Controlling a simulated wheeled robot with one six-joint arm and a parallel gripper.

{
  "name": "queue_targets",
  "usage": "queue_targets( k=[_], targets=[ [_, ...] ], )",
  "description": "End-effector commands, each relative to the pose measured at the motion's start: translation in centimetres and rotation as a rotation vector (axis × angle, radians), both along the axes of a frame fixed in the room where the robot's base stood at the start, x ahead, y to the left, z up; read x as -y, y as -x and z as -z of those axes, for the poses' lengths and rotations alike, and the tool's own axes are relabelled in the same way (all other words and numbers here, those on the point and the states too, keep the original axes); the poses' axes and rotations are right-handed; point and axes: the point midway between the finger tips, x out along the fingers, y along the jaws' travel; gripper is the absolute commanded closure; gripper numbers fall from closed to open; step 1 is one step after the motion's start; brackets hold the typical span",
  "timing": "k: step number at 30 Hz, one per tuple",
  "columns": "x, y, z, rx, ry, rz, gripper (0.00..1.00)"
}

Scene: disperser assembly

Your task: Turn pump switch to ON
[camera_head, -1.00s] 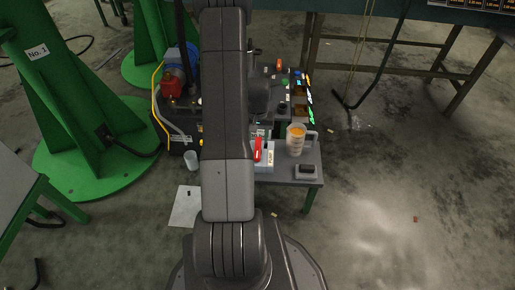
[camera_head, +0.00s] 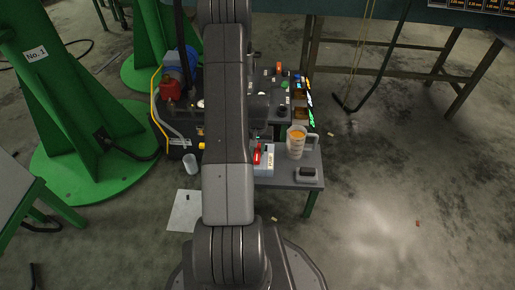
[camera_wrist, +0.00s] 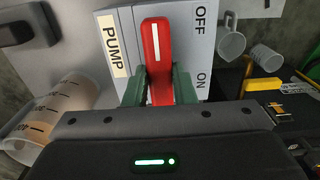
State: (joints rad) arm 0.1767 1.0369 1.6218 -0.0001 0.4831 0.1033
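The pump switch is a grey box (camera_wrist: 186,28) with PUMP, OFF and ON labels and a red handle (camera_wrist: 157,38). In the wrist view, OFF is by the handle's far end and ON is lower right. The handle points upward, its far end beside OFF. The green fingers of my gripper (camera_wrist: 160,88) lie close against both sides of the handle's lower part, with no clear gap. In the head view, the switch box (camera_head: 269,160) and red handle (camera_head: 257,155) show right of my arm, which hides my gripper.
A beaker of orange liquid (camera_head: 296,143) and a small dark-topped device (camera_head: 307,174) stand on the grey table (camera_head: 285,182) right of the switch. Several coloured items lie behind. Open floor is to the right.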

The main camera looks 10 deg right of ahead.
Motion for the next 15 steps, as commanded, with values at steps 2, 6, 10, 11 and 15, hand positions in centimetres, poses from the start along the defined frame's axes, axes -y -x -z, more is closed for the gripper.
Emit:
queue_targets(
  k=[2,6,10,11,15],
  targets=[
    [0.00,0.00,-0.02,0.000,0.000,0.001,0.99],
    [0.00,0.00,-0.02,0.000,0.000,0.014,0.99],
    [0.00,-0.01,-0.02,0.000,0.000,0.054,0.99],
    [0.00,-0.01,-0.02,0.000,0.000,0.068,0.99],
    [0.01,-0.02,-0.02,0.000,0.000,0.153,0.99]
  ],
)
